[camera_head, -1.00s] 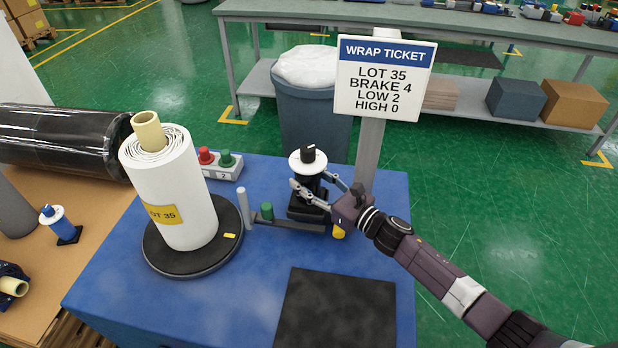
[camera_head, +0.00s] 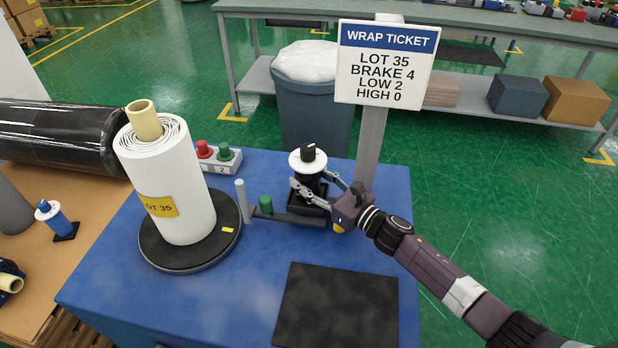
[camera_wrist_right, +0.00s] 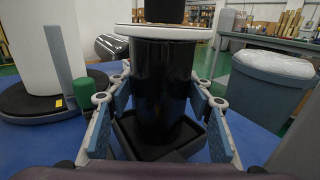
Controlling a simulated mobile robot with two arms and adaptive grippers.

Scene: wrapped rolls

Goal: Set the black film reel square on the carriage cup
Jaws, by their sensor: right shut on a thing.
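The black film reel (camera_head: 309,184) stands upright with a white disc and black knob on top. My right gripper (camera_head: 316,188) is shut on it, with one finger on each side of its body. In the right wrist view the reel (camera_wrist_right: 160,88) fills the space between the fingers. The carriage cup (camera_head: 297,207) is a dark square holder at the end of the rail, directly under the reel. In the wrist view the reel's lower end is within the outline of the cup (camera_wrist_right: 160,153); whether it rests on the floor cannot be told. My left gripper is out of view.
A white wrapped roll (camera_head: 172,190) stands on a round black turntable (camera_head: 190,258) to the left. A grey post (camera_head: 243,203) and green knob (camera_head: 265,204) are beside the rail. The ticket sign (camera_head: 384,65) stands close behind. A black mat (camera_head: 335,308) lies in front.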

